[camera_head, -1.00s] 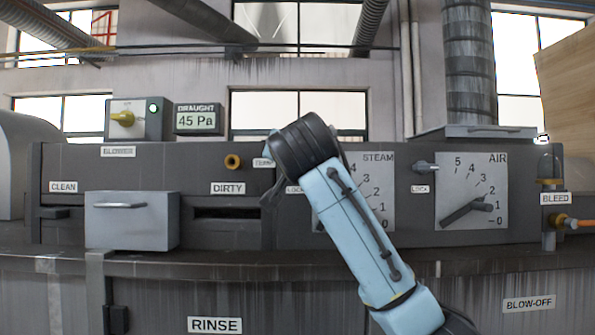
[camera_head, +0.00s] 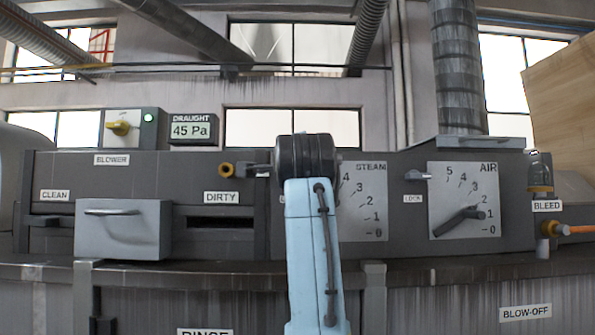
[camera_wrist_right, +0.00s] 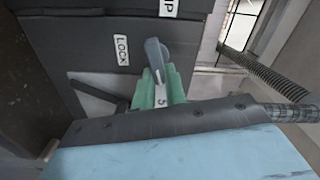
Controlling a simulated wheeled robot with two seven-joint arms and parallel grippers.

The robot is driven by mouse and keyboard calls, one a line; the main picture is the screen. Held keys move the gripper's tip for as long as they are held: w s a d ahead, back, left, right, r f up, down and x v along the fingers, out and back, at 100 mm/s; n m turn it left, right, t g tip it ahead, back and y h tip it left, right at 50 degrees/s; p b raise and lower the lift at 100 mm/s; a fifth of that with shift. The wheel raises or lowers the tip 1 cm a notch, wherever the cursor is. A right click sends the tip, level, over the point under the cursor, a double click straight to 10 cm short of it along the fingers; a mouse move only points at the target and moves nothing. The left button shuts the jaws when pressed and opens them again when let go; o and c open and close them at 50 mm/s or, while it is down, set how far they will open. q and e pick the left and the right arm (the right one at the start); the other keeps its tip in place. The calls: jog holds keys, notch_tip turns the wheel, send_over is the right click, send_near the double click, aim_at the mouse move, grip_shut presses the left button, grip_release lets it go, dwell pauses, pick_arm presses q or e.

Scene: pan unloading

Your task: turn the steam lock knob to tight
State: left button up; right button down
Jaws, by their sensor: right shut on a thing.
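The steam lock knob (camera_wrist_right: 157,58) is a grey lever-like knob in the right wrist view, beside a LOCK label (camera_wrist_right: 121,50). My right gripper (camera_wrist_right: 160,82) has green fingers and is shut on the knob, with the knob's upper end sticking out past them. In the head view my right arm and black wrist stand in front of the steam panel, hiding the fingers and most of the knob. The STEAM dial plate (camera_head: 362,205) is partly covered, and its pointer (camera_wrist_right: 86,92) shows in the wrist view. My left gripper is not in view.
The AIR dial (camera_head: 464,195) and its own lock knob (camera_head: 417,175) are to the right. A grey drawer (camera_head: 123,228), a DIRTY slot (camera_head: 220,221) and a blower box (camera_head: 128,128) are to the left. A BLEED valve (camera_head: 546,228) is at far right.

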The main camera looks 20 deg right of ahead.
jog(key=shift+f+m+p, duration=0.15)
jog(key=shift+m+p, duration=0.05)
jog(key=shift+m, duration=0.55)
jog(key=shift+f+m+p, duration=0.15)
jog(key=shift+m+p, duration=0.05)
jog(key=shift+m, duration=0.55)
jog(key=c, duration=1.4)
grip_release()
jog(key=shift+d, duration=0.1)
jog(key=shift+c, duration=0.2)
jog(key=shift+s, duration=0.15)
jog(key=b+v, duration=0.4)
jog(key=v, duration=0.9)
